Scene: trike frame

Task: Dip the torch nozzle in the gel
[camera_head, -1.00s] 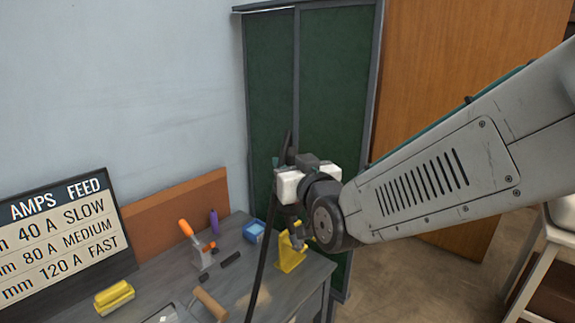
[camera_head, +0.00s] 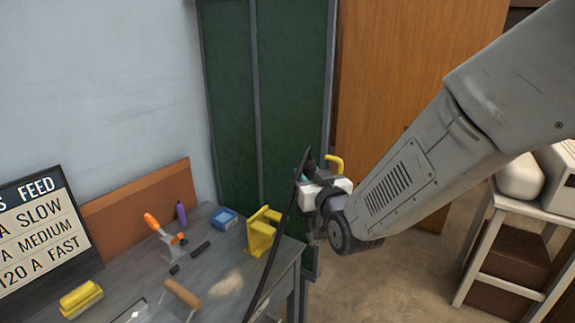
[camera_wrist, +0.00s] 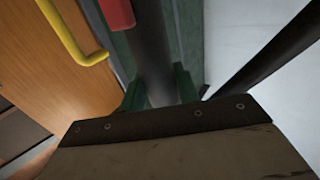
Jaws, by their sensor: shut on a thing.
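My gripper (camera_wrist: 158,92) is shut on the torch, whose dark round handle (camera_wrist: 150,45) stands between its green fingers in the wrist view. A red part (camera_wrist: 118,14) shows beside the handle. In the head view the torch's dark upper end (camera_head: 307,160) and its black cable (camera_head: 272,262) show at my gripper (camera_head: 302,176), beyond the bench's right end. The nozzle cannot be made out. A small blue box (camera_head: 224,218) stands at the back of the bench; I cannot tell whether it holds the gel.
On the bench (camera_head: 215,285) stand an empty yellow stand (camera_head: 262,232), an orange-handled clamp (camera_head: 160,228), a purple bottle (camera_head: 181,213), a hammer-like tool (camera_head: 183,294) and a yellow block (camera_head: 81,299). A wooden door (camera_head: 405,100) with a yellow handle (camera_head: 335,163) is behind; a white-framed table (camera_head: 515,285) stands right.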

